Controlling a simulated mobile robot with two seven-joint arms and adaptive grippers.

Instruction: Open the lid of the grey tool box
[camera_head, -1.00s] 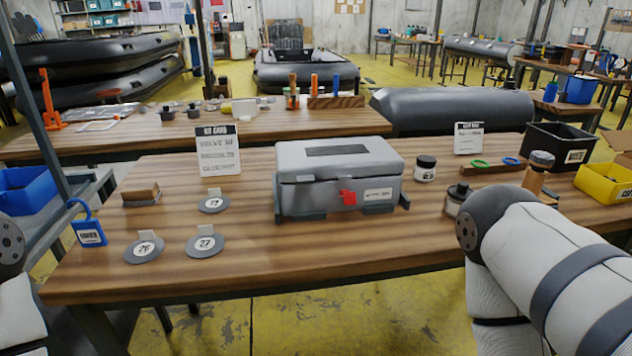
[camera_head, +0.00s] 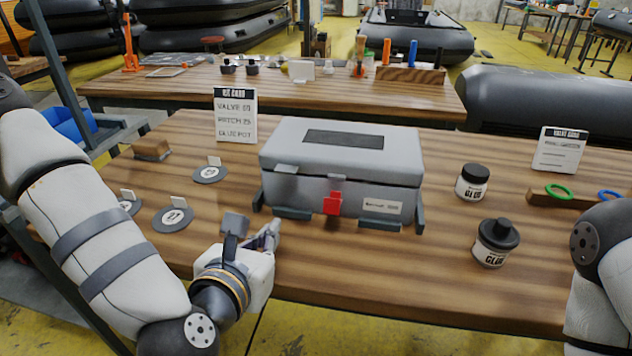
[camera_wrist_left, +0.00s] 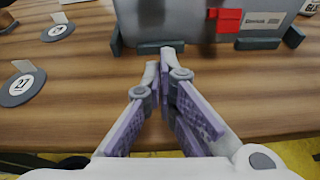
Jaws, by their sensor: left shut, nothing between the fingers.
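The grey tool box (camera_head: 341,178) stands on the wooden table with its lid (camera_head: 398,152) shut. A red latch (camera_head: 333,203) sits at the middle of its front, beside a white label. My left gripper (camera_head: 270,232) is shut and empty, low in front of the box's front left corner and left of the latch. In the left wrist view its fingertips (camera_wrist_left: 159,65) meet just before the foot of the box front (camera_wrist_left: 170,28), and the red latch (camera_wrist_left: 228,18) is up and to the right. My right gripper is out of view; only part of that arm shows at the right edge.
Two glue jars (camera_head: 472,182) (camera_head: 495,243) stand right of the box. Round numbered patches (camera_head: 172,219) lie to its left, with a kit card (camera_head: 235,114) behind. A wooden rack with rings (camera_head: 560,197) is at the right. The table front between gripper and jars is clear.

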